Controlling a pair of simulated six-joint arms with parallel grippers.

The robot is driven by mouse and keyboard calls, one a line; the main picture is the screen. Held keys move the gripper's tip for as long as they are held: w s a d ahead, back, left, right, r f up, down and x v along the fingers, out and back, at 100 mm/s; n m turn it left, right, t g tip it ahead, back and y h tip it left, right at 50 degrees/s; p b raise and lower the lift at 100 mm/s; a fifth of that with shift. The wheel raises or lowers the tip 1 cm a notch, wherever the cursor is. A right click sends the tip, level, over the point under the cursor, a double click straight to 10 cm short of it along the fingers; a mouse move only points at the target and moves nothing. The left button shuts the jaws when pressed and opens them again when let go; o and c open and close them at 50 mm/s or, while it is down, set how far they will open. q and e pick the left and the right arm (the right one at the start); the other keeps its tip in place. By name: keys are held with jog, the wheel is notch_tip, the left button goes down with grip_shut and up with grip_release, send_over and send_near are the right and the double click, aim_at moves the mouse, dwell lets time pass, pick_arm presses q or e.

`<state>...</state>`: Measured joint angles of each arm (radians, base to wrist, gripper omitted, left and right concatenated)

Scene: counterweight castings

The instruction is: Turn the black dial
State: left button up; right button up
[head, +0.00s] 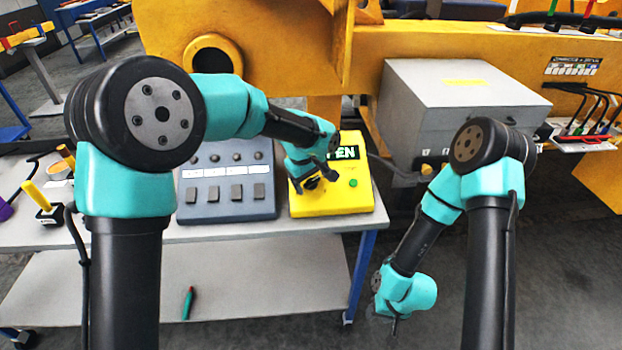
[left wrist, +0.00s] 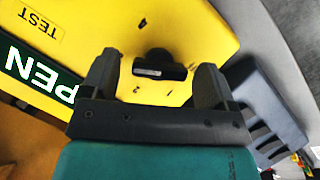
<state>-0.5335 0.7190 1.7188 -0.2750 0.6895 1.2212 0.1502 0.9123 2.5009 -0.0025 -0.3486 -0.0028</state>
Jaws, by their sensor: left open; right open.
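The black dial (left wrist: 160,66) is on the top face of a yellow box (head: 350,190). In the left wrist view it shows between the two fingers of my left gripper (left wrist: 156,72), with yellow surface visible on either side. My left gripper (head: 308,186) is open over the box, and in the head view it partly hides the dial (head: 313,183). I cannot tell whether a finger touches the dial. My right gripper (head: 394,324) hangs low, right of the table and away from the box; its fingers look small there.
A grey cabinet (head: 455,95) and yellow machine (head: 450,40) stand behind.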

pick_arm(q)
jog(key=c, duration=0.9)
jog(key=shift+m, duration=0.3)
jog(key=m+y, duration=0.1)
jog(key=m, duration=0.1)
jog(key=m+y, duration=0.1)
jog(key=m, duration=0.2)
jog(key=shift+d+r+g+y, duration=0.1)
jog(key=shift+d+g+y, duration=0.1)
jog(key=shift+g+y, duration=0.15)
jog(key=m+y, duration=0.2)
jog(key=m, duration=0.3)
jog(key=shift+y, duration=0.25)
jog(key=o, duration=0.9)
